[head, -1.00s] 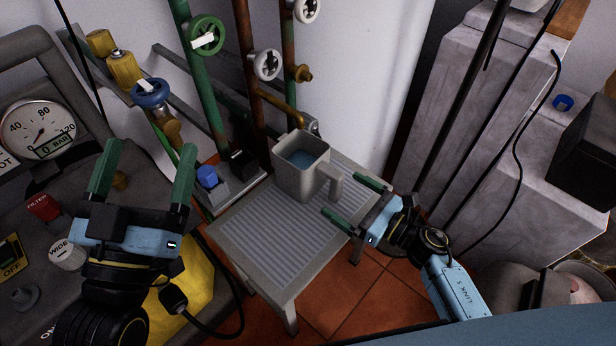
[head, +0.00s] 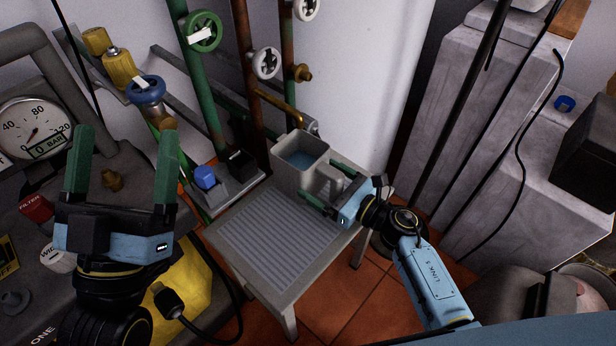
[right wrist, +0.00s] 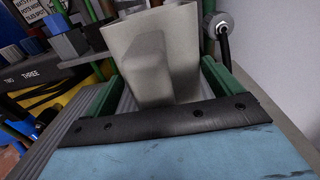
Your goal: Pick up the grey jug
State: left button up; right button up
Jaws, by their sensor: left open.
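The grey jug (head: 288,178) stands upright at the back of the small grey ribbed table (head: 262,245), with bluish liquid inside. Its handle faces my right gripper (head: 319,182), which is open with its green fingers on either side of the handle. In the right wrist view the jug (right wrist: 186,45) fills the space ahead, and the handle (right wrist: 149,70) lies between the spread fingers, with gaps visible at both sides. Whether a finger touches the jug cannot be told. My left gripper (head: 123,135) is open and empty at the left, well apart from the jug.
Green and rusty pipes with handwheels (head: 203,32) rise behind the table, and a brass tap (head: 280,105) is close behind the jug. A blue-topped block (head: 205,180) lies left of it. A gauge panel (head: 38,130) is at left. The table's front half is clear.

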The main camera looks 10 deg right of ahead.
aim_at(327, 172)
jog(key=shift+r, duration=0.1)
jog(key=c, duration=0.4)
pick_arm(q)
jog(key=shift+w, duration=0.1)
pick_arm(e)
jog(key=shift+r, duration=0.1)
jog(key=shift+r, duration=0.15)
jog(key=shift+r+p, duration=0.8)
jog(key=shift+r, duration=0.05)
jog(key=shift+s+d+r+p, duration=0.15)
jog(key=shift+r+p, duration=0.35)
jog(key=shift+r, duration=0.2)
pick_arm(q)
notch_tip(327, 172, down, 14)
jog(key=w+a+g+y+p, duration=0.1)
jog(key=a+g+y+p, duration=0.1)
jog(key=g, duration=0.8)
jog(key=shift+w+y, duration=0.15)
jog(key=shift+y, duration=0.65)
pick_arm(e)
jog(key=v, duration=1.7)
jog(key=shift+s+d, duration=0.2)
pick_arm(q)
jog(key=shift+r, duration=0.1)
